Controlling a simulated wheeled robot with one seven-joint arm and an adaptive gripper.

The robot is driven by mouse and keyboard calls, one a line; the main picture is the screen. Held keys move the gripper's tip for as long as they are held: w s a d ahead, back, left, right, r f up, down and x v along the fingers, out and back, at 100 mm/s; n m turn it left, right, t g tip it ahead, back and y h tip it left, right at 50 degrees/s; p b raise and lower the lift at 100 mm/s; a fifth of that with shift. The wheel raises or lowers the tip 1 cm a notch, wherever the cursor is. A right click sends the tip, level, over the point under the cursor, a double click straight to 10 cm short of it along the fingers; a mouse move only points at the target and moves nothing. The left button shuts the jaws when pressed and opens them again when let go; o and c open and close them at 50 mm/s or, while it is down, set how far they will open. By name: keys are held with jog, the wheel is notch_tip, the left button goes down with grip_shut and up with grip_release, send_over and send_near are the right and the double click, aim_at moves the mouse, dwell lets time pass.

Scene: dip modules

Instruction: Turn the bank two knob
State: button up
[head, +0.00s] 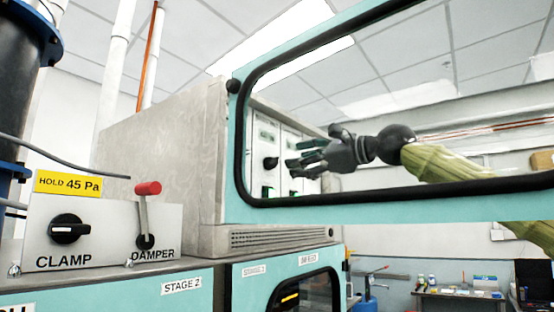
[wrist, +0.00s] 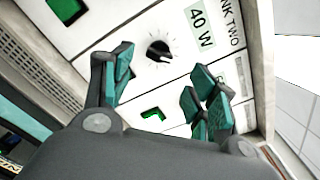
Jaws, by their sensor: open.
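The bank two knob (wrist: 158,50) is a small round black knob with a pale pointer, on a white panel marked "NK TWO", its first letters cut off, with a "40 W" label (wrist: 201,20). My gripper (wrist: 160,74) is open, with teal-padded fingers on either side of the knob in the picture. No finger visibly touches it. In the head view my gripper (head: 299,162) is behind a teal-framed window (head: 390,205), with its fingers towards white panels. A black knob (head: 270,163) shows left of it there; its bank label is unreadable.
A green-lit switch (wrist: 152,114) sits below the knob, and another (wrist: 66,9) is at upper left. The grey cabinet (head: 165,150) stands left of the window. A clamp knob (head: 70,230) and a red-handled damper lever (head: 147,189) are in front.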

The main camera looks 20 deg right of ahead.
jog(key=p+x, duration=0.1)
jog(key=x, duration=0.5)
jog(key=shift+w+a+p, duration=0.25)
jog(key=shift+a+p, duration=0.05)
jog(key=c, duration=1)
